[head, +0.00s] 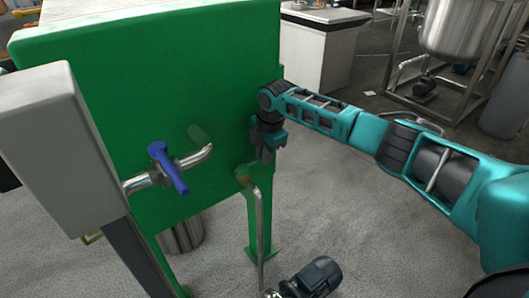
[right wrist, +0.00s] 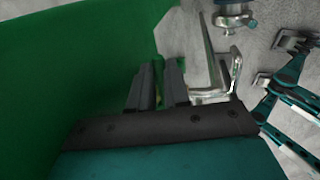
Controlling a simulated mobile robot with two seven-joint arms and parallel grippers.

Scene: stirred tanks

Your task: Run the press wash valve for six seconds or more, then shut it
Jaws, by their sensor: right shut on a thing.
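My right gripper (head: 266,152) is at the right edge of the green press panel (head: 130,60), pointing down. A blue valve handle (head: 167,166) sits on a steel pipe (head: 195,158) at the panel's front, apart from the gripper. It is tilted across the pipe. My left gripper is not in view.
A grey box (head: 50,150) stands at the left. A steel tank (head: 460,30) on a frame stands at the back right. Grey floor lies open between.

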